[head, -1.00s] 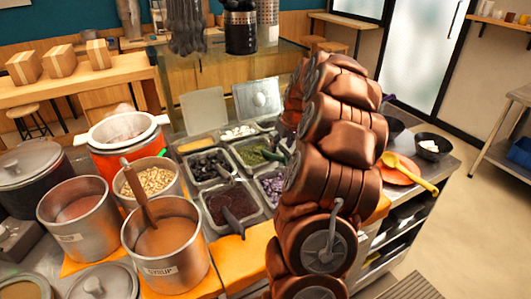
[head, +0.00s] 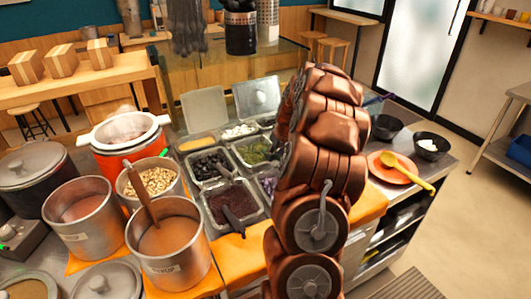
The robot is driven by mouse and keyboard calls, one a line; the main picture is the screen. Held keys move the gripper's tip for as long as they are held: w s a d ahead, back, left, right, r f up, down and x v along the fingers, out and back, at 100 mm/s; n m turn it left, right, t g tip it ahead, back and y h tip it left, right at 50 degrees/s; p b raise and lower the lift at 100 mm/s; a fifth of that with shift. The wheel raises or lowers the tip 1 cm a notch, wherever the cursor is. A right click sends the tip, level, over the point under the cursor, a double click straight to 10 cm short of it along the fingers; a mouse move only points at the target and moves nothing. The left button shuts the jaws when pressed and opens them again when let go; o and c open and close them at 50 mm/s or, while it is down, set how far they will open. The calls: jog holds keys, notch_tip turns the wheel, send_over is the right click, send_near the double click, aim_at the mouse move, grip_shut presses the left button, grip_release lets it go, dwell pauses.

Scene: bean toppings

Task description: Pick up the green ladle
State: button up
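No whole green ladle shows. A small bright green tip (head: 164,153) sticks up at the back right rim of the pot of pale grains (head: 176,193). I cannot tell whether it belongs to the ladle. My copper-coloured arm stands upright right of the middle and covers part of the topping trays.
A syrup pot (head: 167,263) with a brown ladle (head: 139,190) stands in front. Topping trays (head: 237,204) fill the counter's middle. An orange plate (head: 380,172) with a yellow spoon (head: 410,173) and black bowls (head: 432,147) are at the right. Open floor lies beyond.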

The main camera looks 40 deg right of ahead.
grip_shut()
jog(key=shift+r, duration=0.15)
